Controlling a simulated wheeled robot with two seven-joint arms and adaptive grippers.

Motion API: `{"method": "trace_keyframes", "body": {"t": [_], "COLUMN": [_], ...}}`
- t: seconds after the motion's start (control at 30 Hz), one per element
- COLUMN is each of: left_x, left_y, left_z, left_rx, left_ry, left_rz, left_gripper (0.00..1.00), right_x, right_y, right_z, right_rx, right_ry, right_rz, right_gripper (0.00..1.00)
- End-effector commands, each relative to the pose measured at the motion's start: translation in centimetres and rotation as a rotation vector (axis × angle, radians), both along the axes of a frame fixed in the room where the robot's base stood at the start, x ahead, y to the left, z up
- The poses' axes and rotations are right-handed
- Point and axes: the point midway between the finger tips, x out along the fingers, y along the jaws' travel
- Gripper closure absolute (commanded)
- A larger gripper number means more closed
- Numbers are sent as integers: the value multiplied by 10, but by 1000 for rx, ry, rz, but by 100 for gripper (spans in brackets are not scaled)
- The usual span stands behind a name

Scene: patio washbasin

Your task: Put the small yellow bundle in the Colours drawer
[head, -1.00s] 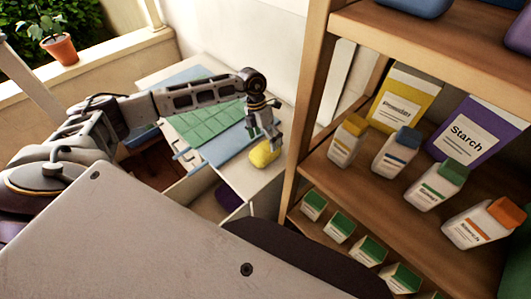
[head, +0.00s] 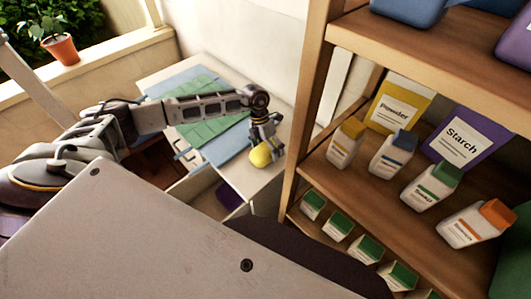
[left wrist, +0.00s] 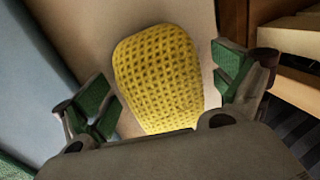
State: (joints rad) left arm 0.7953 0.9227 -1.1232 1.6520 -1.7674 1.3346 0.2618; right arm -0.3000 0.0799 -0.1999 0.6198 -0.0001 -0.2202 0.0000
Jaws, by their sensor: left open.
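The small yellow bundle (head: 261,156) lies near the right end of the pale tabletop (head: 245,178). In the left wrist view the bundle (left wrist: 160,78) shows a knitted or waffle-like texture. My left gripper (head: 267,146) is right above it. In the wrist view my left gripper (left wrist: 164,90) is open, with its green-padded fingers spread on either side of the bundle and visible gaps between. Below the tabletop, an open drawer (head: 207,186) holds something purple (head: 229,196). No Colours label can be read. My right gripper is not in view.
Green (head: 215,128) and blue cloths (head: 232,145) lie on the tabletop left of the bundle. A wooden shelf unit (head: 300,150) with bottles and boxes stands close on the right. A potted plant (head: 62,48) stands on the wall at the back left.

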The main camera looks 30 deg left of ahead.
Motion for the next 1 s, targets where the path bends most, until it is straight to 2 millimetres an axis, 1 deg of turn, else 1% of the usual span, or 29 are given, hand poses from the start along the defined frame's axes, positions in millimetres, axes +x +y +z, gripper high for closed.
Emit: {"method": "trace_keyframes", "body": {"t": [0.07, 0.4, 0.5, 0.77, 0.87, 1.0], "left_x": [0, 0, 0, 0, 1, 1], "left_y": [0, 0, 0, 0, 0, 0], "left_z": [0, 0, 0, 2, 6, 18], "left_rx": [0, 0, 0, 0, -1, 0], "left_ry": [0, 0, -1, -1, -2, -2], "left_rz": [0, 0, 0, 0, 0, 0], "left_gripper": [4, 47, 58, 59, 59, 59], "right_x": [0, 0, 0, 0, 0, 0], "right_y": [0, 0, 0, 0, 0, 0], "right_z": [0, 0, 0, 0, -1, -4], "right_rx": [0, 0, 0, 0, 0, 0], "right_ry": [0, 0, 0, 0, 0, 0], "right_rz": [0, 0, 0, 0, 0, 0], "right_gripper": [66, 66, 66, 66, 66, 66]}}
